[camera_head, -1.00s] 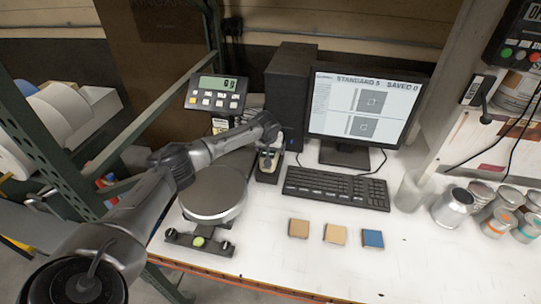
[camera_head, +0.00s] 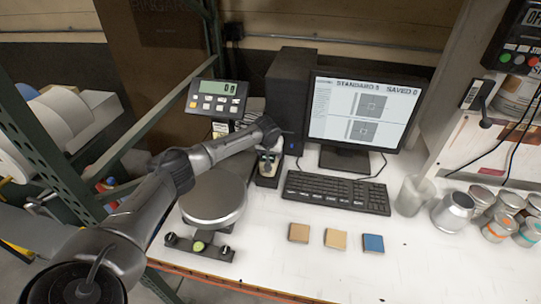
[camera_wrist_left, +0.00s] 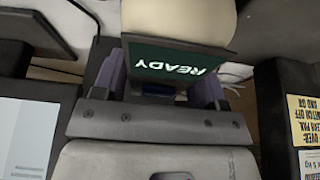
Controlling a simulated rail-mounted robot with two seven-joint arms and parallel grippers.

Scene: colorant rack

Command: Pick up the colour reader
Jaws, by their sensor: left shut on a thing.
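The colour reader (camera_head: 265,168) is a small pale handheld device in its dark cradle (camera_head: 268,181), between the scale and the keyboard. In the left wrist view the colour reader (camera_wrist_left: 180,22) shows a cream body and a dark green screen reading "READY". My left gripper (camera_head: 269,150) is over it from above, and its fingers (camera_wrist_left: 160,78) are shut on the reader's sides. The lower part of the reader is mostly hidden in the head view, so I cannot tell whether it is clear of the cradle. My right gripper is not in view.
A scale with a round pan (camera_head: 214,197) stands left of the cradle. A keyboard (camera_head: 335,192), monitor (camera_head: 361,112) and black computer tower (camera_head: 290,95) are close by. Three colour tiles (camera_head: 335,238) lie in front. Jars (camera_head: 453,209) stand at right. The front right of the table is clear.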

